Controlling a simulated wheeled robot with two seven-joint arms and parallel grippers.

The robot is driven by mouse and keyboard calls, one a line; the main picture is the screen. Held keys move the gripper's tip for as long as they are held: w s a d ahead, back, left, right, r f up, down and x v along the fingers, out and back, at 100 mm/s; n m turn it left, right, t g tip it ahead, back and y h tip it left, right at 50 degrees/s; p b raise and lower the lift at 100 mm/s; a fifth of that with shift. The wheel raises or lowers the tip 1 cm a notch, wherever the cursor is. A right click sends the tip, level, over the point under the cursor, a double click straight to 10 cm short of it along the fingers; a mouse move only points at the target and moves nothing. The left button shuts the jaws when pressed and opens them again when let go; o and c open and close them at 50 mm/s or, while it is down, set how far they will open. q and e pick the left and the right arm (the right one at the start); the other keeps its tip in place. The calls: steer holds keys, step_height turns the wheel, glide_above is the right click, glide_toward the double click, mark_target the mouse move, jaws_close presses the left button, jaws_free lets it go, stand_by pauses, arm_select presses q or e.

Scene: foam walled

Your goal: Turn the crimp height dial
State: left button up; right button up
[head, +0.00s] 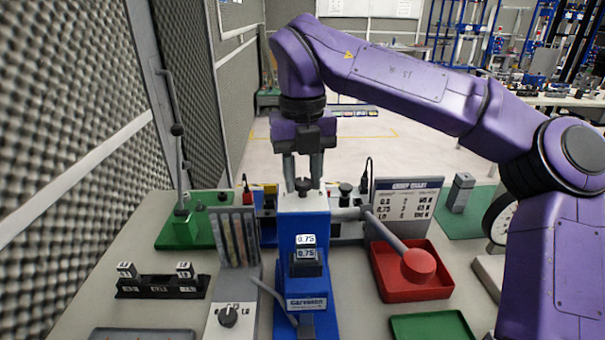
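A blue and white crimp press (305,250) stands at the middle of the bench, with 0.75 labels on its front. A small dark knob, which looks like the crimp height dial (304,186), sits on its white top. My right gripper (303,180) points straight down over the press top, one finger on each side of this dial. The fingers are apart; I cannot tell whether they touch the dial. The dial's markings are too small to read. A lever with a red knob (418,266) sticks out from the press to the front right. My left gripper is not in view.
A red tray (440,292) and a green tray (432,326) lie at the right. A crimp chart (405,199) stands behind. A grey box with a dark knob (228,316) and a black block holder (162,287) are at the left. A green-based lever stand (184,230) is behind them.

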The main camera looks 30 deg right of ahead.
mark_target(303, 181)
steer(key=n+p, duration=0.3)
steer(key=shift+r+n, duration=0.25)
steer(key=shift+n, duration=0.05)
steer(key=n+p, duration=0.3)
steer(key=shift+f+n+p, duration=0.15)
steer(key=shift+n+p, duration=0.25)
steer(key=shift+n, duration=0.3)
steer(key=o, duration=1)
steer(key=shift+o, duration=0.2)
step_height(303, 181, up, 10)
steer(key=shift+r, duration=0.25)
